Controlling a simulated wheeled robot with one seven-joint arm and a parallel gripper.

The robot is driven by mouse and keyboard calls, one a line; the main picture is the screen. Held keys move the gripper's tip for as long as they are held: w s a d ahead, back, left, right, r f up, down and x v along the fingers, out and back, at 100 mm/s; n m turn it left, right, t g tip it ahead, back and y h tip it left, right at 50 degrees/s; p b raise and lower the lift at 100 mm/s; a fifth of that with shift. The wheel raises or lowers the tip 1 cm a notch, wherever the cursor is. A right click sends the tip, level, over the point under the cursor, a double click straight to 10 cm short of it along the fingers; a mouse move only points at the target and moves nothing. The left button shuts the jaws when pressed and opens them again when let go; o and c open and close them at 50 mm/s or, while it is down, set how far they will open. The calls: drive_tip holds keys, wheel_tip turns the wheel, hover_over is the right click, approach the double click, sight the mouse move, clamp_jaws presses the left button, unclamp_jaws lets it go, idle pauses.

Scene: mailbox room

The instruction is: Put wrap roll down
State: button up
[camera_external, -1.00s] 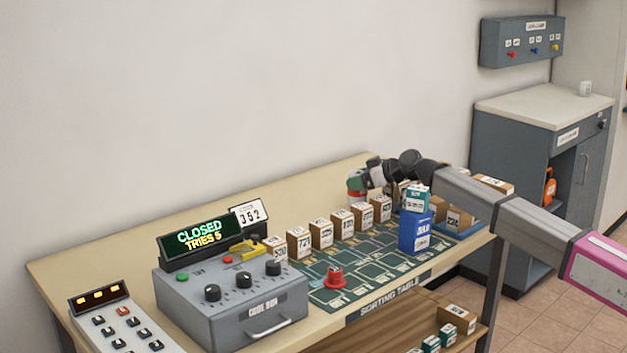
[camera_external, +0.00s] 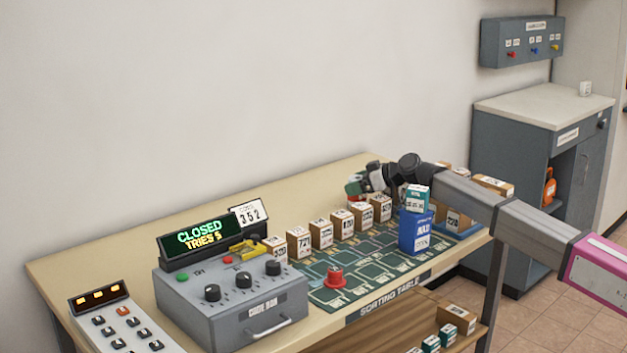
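My gripper (camera_external: 356,187) is low over the back right of the sorting table (camera_external: 150,235), near the wall. A small green, white and red thing (camera_external: 355,198) shows right at its tip, at or very near the tabletop. It may be the wrap roll, but it is small and partly covered by the gripper. I cannot make out the fingers, nor whether the gripper is shut on it or open around it.
Several cartons (camera_external: 321,234) stand in a row in front of the gripper. A blue box (camera_external: 414,236) with a teal-and-white box (camera_external: 415,199) on top stands under my arm. A grey code box (camera_external: 232,303) is at the left. The tabletop behind the row is clear.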

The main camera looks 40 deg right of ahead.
drive_tip(key=shift+d, duration=0.1)
drive_tip(key=shift+r, duration=0.15)
drive_tip(key=r, duration=0.3)
drive_tip(key=s+r, duration=0.1)
drive_tip(key=r, duration=0.2)
drive_tip(key=s+d+r, duration=0.1)
drive_tip(key=r, duration=0.2)
drive_tip(key=shift+s+d, duration=0.1)
drive_tip(key=shift+s, duration=0.15)
